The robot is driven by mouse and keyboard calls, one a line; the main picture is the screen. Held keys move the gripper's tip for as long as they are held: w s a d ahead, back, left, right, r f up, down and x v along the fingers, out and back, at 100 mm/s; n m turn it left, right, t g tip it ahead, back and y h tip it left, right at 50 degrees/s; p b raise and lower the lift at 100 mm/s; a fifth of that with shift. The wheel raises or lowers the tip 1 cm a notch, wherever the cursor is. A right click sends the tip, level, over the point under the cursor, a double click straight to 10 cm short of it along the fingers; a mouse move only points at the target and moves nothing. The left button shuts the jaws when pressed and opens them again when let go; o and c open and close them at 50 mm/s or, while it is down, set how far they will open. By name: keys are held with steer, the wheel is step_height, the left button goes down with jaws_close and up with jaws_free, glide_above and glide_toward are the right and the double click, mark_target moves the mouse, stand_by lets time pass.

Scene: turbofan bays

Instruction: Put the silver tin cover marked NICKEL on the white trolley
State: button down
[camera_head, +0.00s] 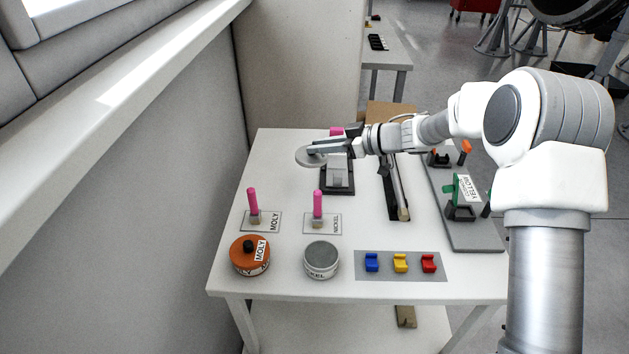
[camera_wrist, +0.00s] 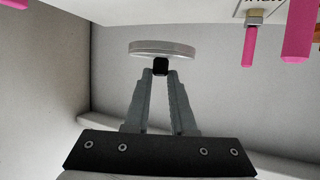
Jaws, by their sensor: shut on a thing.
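My gripper (camera_head: 316,147) is shut on the small black knob of a flat silver disc-shaped cover (camera_head: 308,158), held up over the far left part of the white trolley (camera_head: 282,187). In the wrist view the silver cover (camera_wrist: 163,47) shows edge-on beyond the fingertips (camera_wrist: 160,72), with the knob between them. No marking can be read on the cover. A silver tin (camera_head: 322,260) stands without a cover near the trolley's front edge; its label is partly readable, ending in "KEL", and its grey contents show.
An orange tin (camera_head: 250,257) marked MOLY, with its cover on, stands left of the silver tin. Two pink-handled brushes (camera_head: 318,203) stand on label cards behind the tins. Blue, yellow and red clips (camera_head: 400,262) sit on a grey mat. A dark stand (camera_head: 338,178) is beside the cover. Bare trolley top lies left of it.

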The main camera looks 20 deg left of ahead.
steer(key=s+a+f, duration=0.1)
steer(key=a, duration=0.1)
steer(key=s+a+f+b, duration=0.1)
steer(key=a+f, duration=0.1)
steer(key=a, duration=0.1)
steer(key=s+a+f, duration=0.1)
steer(key=a+f, duration=0.1)
steer(key=shift+s+a+f+b, duration=0.2)
steer(key=shift+s+a+b, duration=0.15)
steer(key=shift+a+b, duration=0.05)
steer(key=shift+f+b, duration=0.6)
steer(key=shift+f, duration=1.35)
steer(key=shift+f, duration=0.1)
steer(key=c, duration=0.8)
jaws_free()
steer(key=shift+o, duration=0.2)
steer(key=shift+d+r, duration=0.1)
steer(key=shift+r, duration=0.1)
steer(key=p+v, duration=0.2)
steer(key=v, duration=0.9)
steer(key=shift+d+r, duration=0.15)
steer(key=shift+d, duration=0.2)
steer(key=shift+r, duration=0.1)
